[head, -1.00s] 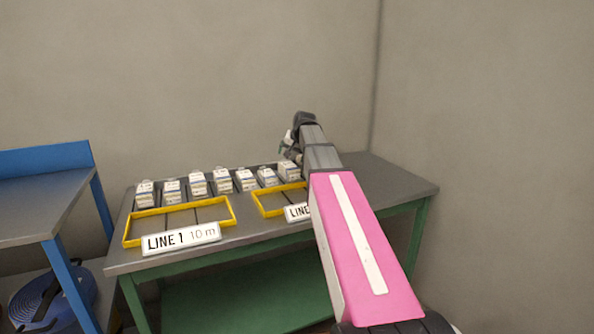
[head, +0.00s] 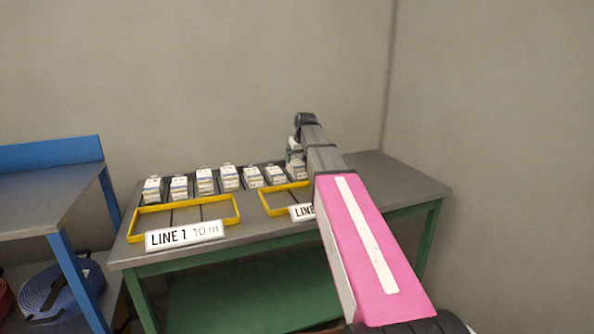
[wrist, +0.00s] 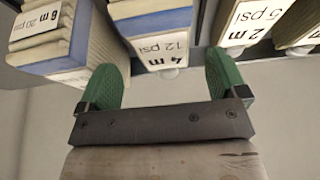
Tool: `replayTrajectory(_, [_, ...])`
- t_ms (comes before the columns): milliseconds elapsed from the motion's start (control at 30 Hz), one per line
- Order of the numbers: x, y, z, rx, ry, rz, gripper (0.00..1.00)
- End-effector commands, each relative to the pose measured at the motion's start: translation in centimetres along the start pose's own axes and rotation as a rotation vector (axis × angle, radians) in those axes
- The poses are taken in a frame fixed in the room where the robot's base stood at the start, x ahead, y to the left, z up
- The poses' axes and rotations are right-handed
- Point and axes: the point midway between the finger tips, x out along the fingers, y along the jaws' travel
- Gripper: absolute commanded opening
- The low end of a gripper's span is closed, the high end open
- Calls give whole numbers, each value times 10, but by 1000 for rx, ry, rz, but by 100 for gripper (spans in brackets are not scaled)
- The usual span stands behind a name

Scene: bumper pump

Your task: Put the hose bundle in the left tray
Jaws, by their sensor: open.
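Several pale, block-like hose bundles with printed labels stand in a row along the back of the green-legged table, one of them (head: 205,181) behind the left tray. The left tray is a yellow frame (head: 134,230) with a "LINE 1 10 m" sign (head: 184,235); it looks empty. My gripper (wrist: 163,62) is open, with green fingers spread. A bundle labelled "4 m 12 psi" (wrist: 155,35) lies just beyond and roughly between the fingertips, not gripped. In the head view my arm reaches the right end of the row and partly hides it.
A second yellow tray (head: 268,210) stands to the right, its sign partly behind my arm. Bundles labelled "6 m 20 psi" (wrist: 60,45) and "2 m 5 psi" (wrist: 245,30) flank the middle one. A blue bench (head: 35,205) stands left. The table's right end (head: 400,180) is clear.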

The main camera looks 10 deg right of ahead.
Motion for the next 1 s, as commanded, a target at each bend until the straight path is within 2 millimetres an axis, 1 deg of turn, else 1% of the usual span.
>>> replayTrajectory(167, [13,-1,1,1,-2,-1,92])
replayTrajectory(433, [48,-3,3,1,-2,-1,92])
replayTrajectory(533, [52,-3,3,1,0,0,92])
replayTrajectory(700, [52,-3,3,1,1,0,92])
replayTrajectory(733, [52,-3,3,1,1,0,85])
replayTrajectory(767, [52,-3,3,1,1,0,75])
replayTrajectory(800, [52,-3,3,1,0,0,62])
replayTrajectory(867, [52,-3,3,1,0,0,43])
replayTrajectory(900, [52,-3,3,1,0,0,30])
replayTrajectory(933, [52,-3,3,1,0,0,24])
replayTrajectory(967, [52,-3,3,1,1,0,24])
replayTrajectory(1000, [52,-3,3,1,1,0,19])
